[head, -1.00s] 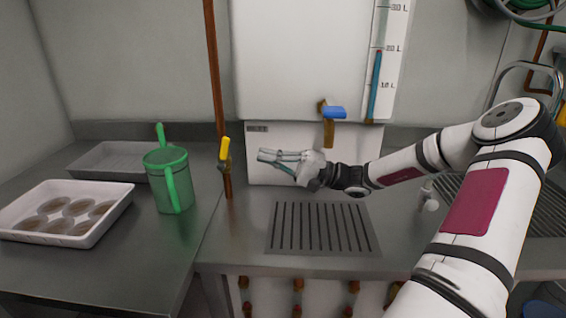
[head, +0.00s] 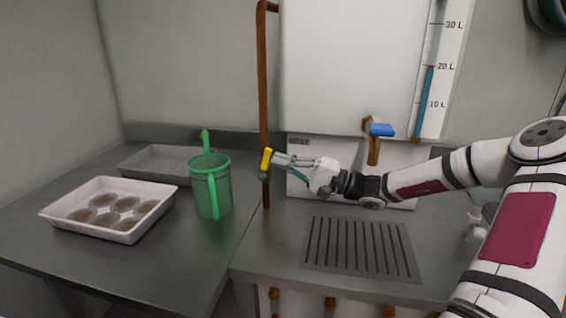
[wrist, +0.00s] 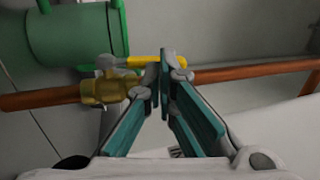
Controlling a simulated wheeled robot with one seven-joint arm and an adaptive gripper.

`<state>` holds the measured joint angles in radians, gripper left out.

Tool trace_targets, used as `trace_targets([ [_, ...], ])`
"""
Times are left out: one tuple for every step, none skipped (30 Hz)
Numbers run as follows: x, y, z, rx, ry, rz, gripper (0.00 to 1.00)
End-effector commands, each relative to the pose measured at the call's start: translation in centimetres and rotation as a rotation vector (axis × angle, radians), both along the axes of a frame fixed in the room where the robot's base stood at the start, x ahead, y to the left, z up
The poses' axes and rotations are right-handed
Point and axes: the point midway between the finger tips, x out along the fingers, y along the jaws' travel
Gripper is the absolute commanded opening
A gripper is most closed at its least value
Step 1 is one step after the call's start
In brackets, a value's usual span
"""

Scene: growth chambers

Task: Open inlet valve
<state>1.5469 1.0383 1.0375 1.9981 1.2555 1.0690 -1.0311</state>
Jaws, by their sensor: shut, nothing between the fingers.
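The inlet valve (head: 264,177) is a brass body on the upright copper pipe (head: 262,80), left of the white tank. Its yellow lever handle (head: 266,158) stands about upright, roughly along the pipe. In the wrist view the brass body (wrist: 104,92) and yellow handle (wrist: 145,61) show just beyond my fingers. My gripper (head: 278,158) is shut and empty, reaching in from the right with its tips at the handle. In the wrist view the gripper tips (wrist: 166,72) overlap the handle and hide part of it. I cannot tell whether they touch it.
The white tank (head: 350,65) carries a level gauge (head: 424,105) and a blue-handled tap (head: 380,129). A green jug (head: 212,190) stands close left of the pipe. A white tray with dishes (head: 120,236) and a grey tray (head: 135,165) are further left. A drain grate (head: 360,248) lies in front.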

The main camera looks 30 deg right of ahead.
Motion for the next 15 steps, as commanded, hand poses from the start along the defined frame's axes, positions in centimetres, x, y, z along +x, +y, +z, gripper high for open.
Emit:
trace_targets([
  [0.0,0.1,0.4,-0.011,0.009,0.001,0.00],
  [0.0,0.2,0.5,-0.018,0.016,0.002,0.00],
  [0.0,0.2,0.7,-0.030,0.027,0.001,0.00],
  [0.0,0.3,0.8,-0.038,0.035,0.002,0.00],
  [0.1,0.3,0.9,-0.048,0.044,0.001,0.00],
  [0.1,0.4,1.0,-0.061,0.057,0.001,0.00],
  [0.2,0.4,1.1,-0.071,0.068,0.002,0.00],
  [0.2,0.5,1.1,-0.081,0.078,0.003,0.00],
  [0.3,0.6,1.3,-0.094,0.091,0.003,0.00],
  [0.3,0.7,1.3,-0.105,0.102,0.004,0.00],
  [0.4,0.7,1.4,-0.115,0.112,0.003,0.00],
  [0.5,0.8,1.4,-0.130,0.126,0.002,0.00],
  [0.5,0.8,1.5,-0.141,0.136,0.003,0.00],
  [0.6,0.9,1.6,-0.151,0.146,0.004,0.00],
  [0.7,1.0,1.6,-0.163,0.160,0.004,0.00],
])
